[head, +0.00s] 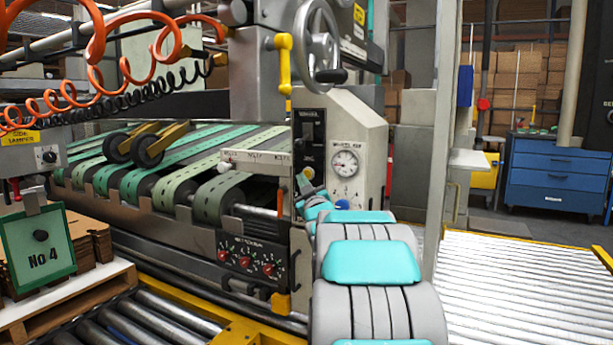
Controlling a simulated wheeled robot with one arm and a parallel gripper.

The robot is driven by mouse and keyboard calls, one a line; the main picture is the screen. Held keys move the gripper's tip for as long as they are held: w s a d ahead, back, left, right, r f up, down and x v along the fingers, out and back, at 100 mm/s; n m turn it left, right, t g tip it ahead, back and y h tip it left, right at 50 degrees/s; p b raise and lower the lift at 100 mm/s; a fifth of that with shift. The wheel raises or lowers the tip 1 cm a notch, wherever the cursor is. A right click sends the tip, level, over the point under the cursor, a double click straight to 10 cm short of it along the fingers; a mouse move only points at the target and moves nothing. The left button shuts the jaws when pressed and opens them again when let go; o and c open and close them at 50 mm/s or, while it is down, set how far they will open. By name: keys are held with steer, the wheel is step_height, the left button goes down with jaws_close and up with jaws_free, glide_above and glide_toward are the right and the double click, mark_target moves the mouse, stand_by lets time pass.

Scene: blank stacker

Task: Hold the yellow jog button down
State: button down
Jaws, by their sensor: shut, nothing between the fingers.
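The yellow jog button (309,172) shows as a small yellow-orange round spot low on the black control panel (312,142) of the grey machine housing. My gripper (303,182) is small in the picture, at the far end of my grey and turquoise arm. It is shut and empty, with its tip at the button's lower left edge. The tip and the hand cover part of the panel below the button. I cannot tell whether the tip touches the button or whether the button is pressed in.
A round gauge (345,163) and a blue knob (342,204) sit right of the panel. A handwheel (317,42) and yellow lever (285,62) are above. A box with red knobs (252,257) is lower left. A roller conveyor (520,285) lies right.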

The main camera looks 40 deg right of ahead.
steer(key=shift+w+d, duration=0.15)
steer(key=shift+d, duration=0.25)
steer(key=shift+w+d, duration=0.2)
steer(key=shift+d, duration=0.3)
stand_by(0.8)
steer(key=shift+a, duration=0.15)
stand_by(2.8)
steer(key=shift+s+a+b, duration=0.35)
steer(key=shift+a+b, duration=0.2)
steer(key=shift+a, duration=0.15)
